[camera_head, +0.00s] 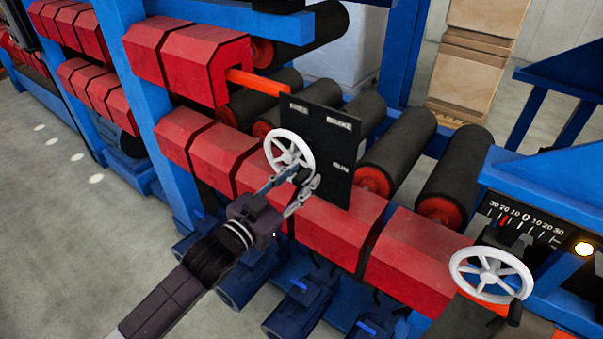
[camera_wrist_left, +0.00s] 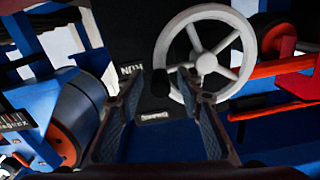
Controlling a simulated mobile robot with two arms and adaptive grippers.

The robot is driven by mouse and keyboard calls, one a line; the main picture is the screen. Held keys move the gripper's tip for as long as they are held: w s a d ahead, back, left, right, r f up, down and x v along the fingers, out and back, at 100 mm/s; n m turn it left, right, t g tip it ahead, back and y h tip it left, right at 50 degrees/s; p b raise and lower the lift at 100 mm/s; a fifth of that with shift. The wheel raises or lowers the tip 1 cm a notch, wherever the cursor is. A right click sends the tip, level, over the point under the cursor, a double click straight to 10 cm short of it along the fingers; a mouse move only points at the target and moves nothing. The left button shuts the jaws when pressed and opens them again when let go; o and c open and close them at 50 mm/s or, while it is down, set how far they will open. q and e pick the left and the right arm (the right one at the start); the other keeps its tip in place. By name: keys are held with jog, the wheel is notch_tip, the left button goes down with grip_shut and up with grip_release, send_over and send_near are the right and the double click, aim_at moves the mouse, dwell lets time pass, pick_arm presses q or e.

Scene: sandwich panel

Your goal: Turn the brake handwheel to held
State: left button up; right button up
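The white spoked brake handwheel (camera_head: 289,154) is mounted on a black panel (camera_head: 325,135) with small labels; one reads BRAKE and one RUN. The wheel also shows in the left wrist view (camera_wrist_left: 206,63). My left gripper (camera_head: 296,181) is at the lower rim of the wheel. In the left wrist view its two fingers (camera_wrist_left: 160,82) are apart, with a dark knob (camera_wrist_left: 157,88) at the wheel's edge showing between them. The right-hand finger overlaps the rim in that view; I cannot tell whether it touches. My right gripper is not in view.
A second white handwheel (camera_head: 491,274) with a dark knob stands at the lower right, below a dial (camera_head: 522,218). Red blocks (camera_head: 330,228), dark rollers (camera_head: 397,150) and an orange bar (camera_head: 258,82) surround the panel. Grey floor (camera_head: 60,230) is clear at the left.

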pick_arm(q)
jog(key=shift+w+d, duration=0.15)
jog(key=shift+w, duration=0.1)
grip_shut()
dwell(0.3)
